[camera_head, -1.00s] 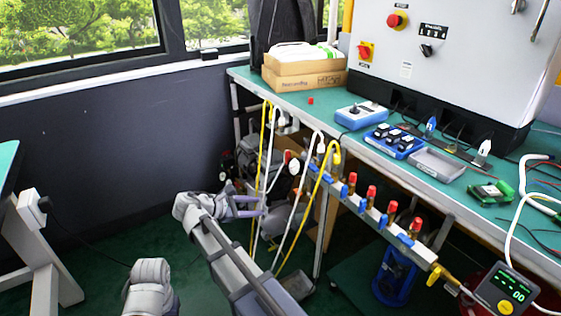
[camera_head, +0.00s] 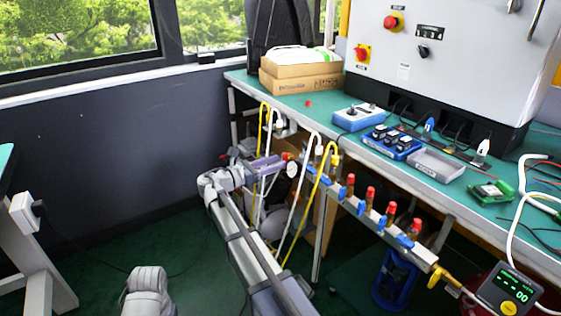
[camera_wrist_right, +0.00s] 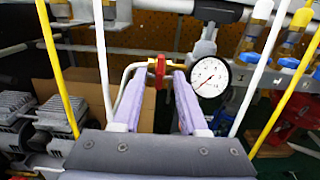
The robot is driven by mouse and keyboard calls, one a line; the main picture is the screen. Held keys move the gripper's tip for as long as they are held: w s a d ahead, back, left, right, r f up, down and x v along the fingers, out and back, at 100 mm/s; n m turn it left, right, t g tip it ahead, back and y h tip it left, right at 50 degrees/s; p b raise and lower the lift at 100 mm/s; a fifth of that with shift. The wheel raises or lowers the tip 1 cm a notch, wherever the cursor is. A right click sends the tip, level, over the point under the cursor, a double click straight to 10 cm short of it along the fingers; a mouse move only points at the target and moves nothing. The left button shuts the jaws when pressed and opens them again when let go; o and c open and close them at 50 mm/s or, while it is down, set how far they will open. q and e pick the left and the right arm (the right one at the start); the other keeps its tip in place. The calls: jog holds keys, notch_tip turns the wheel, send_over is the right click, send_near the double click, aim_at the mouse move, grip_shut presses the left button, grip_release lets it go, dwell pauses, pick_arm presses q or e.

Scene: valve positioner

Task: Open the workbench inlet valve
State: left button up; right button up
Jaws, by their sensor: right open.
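A small red valve handle (camera_wrist_right: 157,71) sits on a brass fitting in the right wrist view, beside a white round pressure gauge (camera_wrist_right: 209,77). In the head view the red handle (camera_head: 285,156) shows under the left end of the workbench, with the gauge (camera_head: 293,169) to its right. My right gripper (camera_wrist_right: 157,88) is open, its two purple fingers pointing at the handle, one on each side in the picture. Whether they touch it I cannot tell. My right gripper (camera_head: 268,166) also shows in the head view. My left gripper is not in view.
Yellow and white hoses (camera_head: 318,205) hang in front of the bench, close to my right arm. A manifold with several red-capped, blue-handled valves (camera_head: 370,200) runs along the bench (camera_head: 300,100) edge. The floor at left is mostly clear.

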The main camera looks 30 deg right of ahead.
jog(key=shift+w+d, duration=0.1)
jog(key=shift+d, duration=1.1)
jog(key=shift+c, duration=0.3)
grip_shut()
